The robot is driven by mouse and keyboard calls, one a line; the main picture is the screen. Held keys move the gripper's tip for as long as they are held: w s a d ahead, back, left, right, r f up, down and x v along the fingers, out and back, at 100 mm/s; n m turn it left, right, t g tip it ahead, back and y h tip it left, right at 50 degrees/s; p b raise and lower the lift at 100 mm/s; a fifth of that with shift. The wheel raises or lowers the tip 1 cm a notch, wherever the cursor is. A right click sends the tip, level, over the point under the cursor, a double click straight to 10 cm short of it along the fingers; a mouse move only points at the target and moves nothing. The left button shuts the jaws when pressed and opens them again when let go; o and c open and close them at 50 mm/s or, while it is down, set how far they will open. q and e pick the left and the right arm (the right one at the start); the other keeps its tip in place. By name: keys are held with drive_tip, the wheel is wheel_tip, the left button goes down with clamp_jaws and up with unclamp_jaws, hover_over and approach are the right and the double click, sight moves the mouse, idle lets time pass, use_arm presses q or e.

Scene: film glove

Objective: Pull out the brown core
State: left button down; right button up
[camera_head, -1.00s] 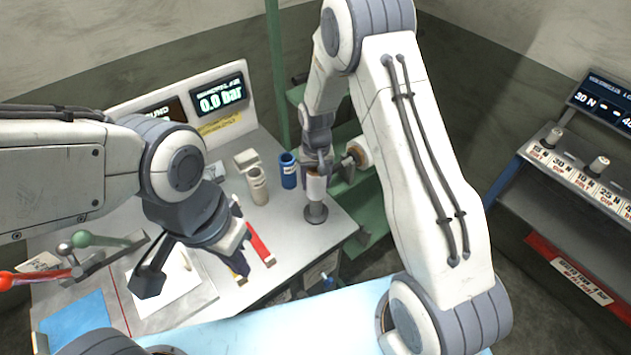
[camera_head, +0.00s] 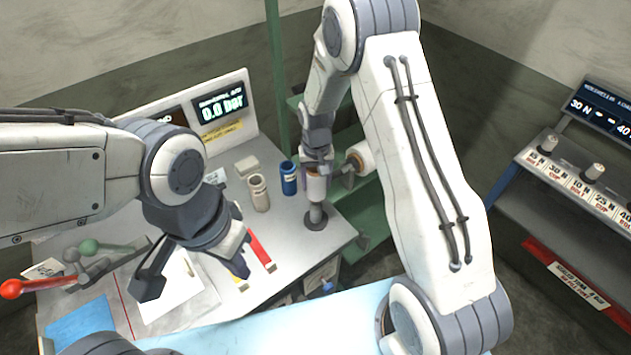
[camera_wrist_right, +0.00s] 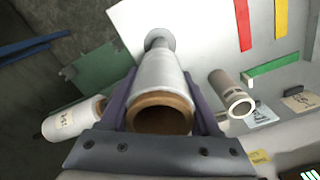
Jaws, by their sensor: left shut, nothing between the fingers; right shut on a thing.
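A white film roll (camera_head: 316,189) stands upright over a metal post with a round foot (camera_head: 316,222) at the table's right corner. The roll also shows end-on in the right wrist view (camera_wrist_right: 158,75). The brown core (camera_wrist_right: 160,115) shows there as a ring at the roll's near end, with a dark hollow inside. My right gripper (camera_head: 316,172) is shut around the roll, with a finger on each side. How far the core sits inside is hidden. My left gripper (camera_head: 150,278) is shut and empty above the white sheet, well left of the roll.
A blue can (camera_head: 289,179) and a beige tube (camera_head: 259,194) stand left of the roll. Another film roll (camera_head: 361,158) lies on the green rack behind. Red and yellow strips lie near my left wrist. Levers (camera_head: 12,289) are at far left, a control shelf (camera_head: 575,180) at right.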

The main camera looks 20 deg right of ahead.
wheel_tip(320, 180, up, 3)
drive_tip(key=shift+p, duration=1.05)
drive_tip(key=shift+a, duration=0.1)
